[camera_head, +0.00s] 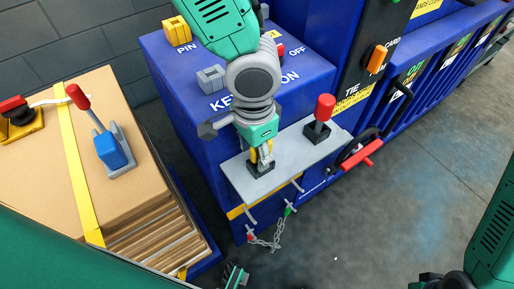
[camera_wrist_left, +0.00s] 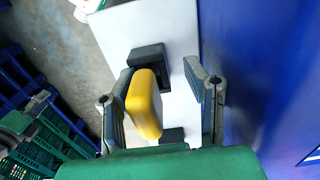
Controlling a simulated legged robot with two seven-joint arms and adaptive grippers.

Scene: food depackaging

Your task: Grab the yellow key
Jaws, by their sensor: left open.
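The yellow key (camera_wrist_left: 145,103) stands at a black holder (camera_wrist_left: 150,56) on a grey shelf. In the head view, only a thin part of the key (camera_head: 253,155) shows beside my fingers, above the black holder (camera_head: 260,169). My left gripper (camera_head: 261,153) is over the holder, pointing down. In the left wrist view, its open fingers (camera_wrist_left: 163,95) are on either side of the key, with the key closer to the left finger and a clear gap to the right finger. A green and grey part, likely my right gripper (camera_head: 235,277), is cut off at the bottom edge.
A red-knobbed lever (camera_head: 323,110) stands on the grey shelf (camera_head: 285,150) beside the holder. A yellow block (camera_head: 177,30) and a grey block (camera_head: 211,79) sit on the blue machine (camera_head: 200,120). A chain (camera_head: 268,241) hangs below the shelf. Cardboard (camera_head: 130,190) is stacked at left.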

